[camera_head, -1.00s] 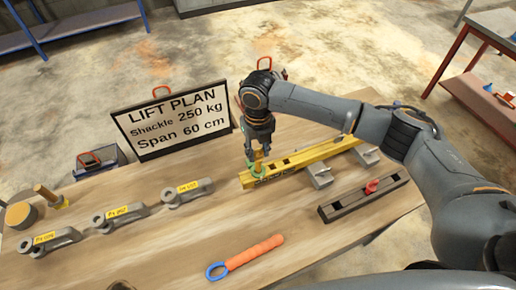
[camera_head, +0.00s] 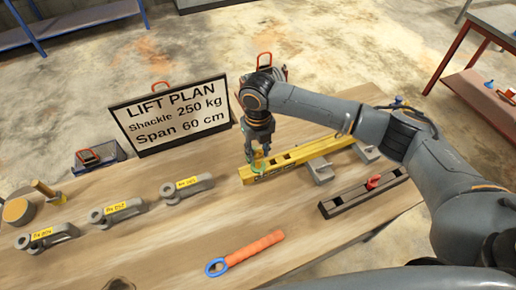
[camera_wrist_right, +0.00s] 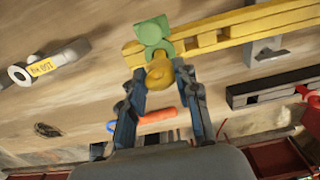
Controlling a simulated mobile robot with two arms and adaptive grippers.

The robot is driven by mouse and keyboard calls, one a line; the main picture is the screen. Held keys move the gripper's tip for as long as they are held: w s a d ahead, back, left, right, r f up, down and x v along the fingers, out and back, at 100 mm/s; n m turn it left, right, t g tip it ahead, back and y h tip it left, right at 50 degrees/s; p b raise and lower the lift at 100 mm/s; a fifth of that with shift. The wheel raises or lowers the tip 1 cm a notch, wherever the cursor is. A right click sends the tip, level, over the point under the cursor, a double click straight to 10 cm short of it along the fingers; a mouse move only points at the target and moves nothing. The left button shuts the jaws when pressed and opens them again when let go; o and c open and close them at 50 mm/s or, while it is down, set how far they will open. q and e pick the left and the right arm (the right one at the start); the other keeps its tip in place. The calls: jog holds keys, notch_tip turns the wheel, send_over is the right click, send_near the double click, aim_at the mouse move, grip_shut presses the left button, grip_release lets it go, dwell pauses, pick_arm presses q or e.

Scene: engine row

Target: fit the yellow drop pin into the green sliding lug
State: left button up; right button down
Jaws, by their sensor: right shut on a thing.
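My right gripper (camera_head: 257,155) points down over the left end of the yellow beam (camera_head: 312,151). It is shut on the yellow drop pin, whose round head (camera_wrist_right: 160,73) shows between the fingers in the right wrist view. The green sliding lug (camera_head: 256,171) sits on the beam below the gripper. In the right wrist view the lug (camera_wrist_right: 151,33) lies just beyond the pin head, with part of it under the pin. The pin's lower end is hidden, so I cannot tell whether it is inside the lug's hole. My left gripper is out of view.
A dark slotted bar (camera_head: 360,196) with a red knob lies right of the beam. Several grey shackles (camera_head: 187,189) with yellow tags stand at left. An orange-handled tool (camera_head: 254,247) lies in front. The lift plan sign (camera_head: 170,118) stands at the back. The table's centre is clear.

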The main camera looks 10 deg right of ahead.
aim_at(258, 157)
jog(key=shift+f+b, duration=1)
jog(key=shift+f, duration=0.95)
jog(key=c, duration=0.9)
grip_release()
notch_tip(258, 157, up, 12)
jog(key=shift+r, duration=0.1)
jog(key=shift+s+a, duration=0.1)
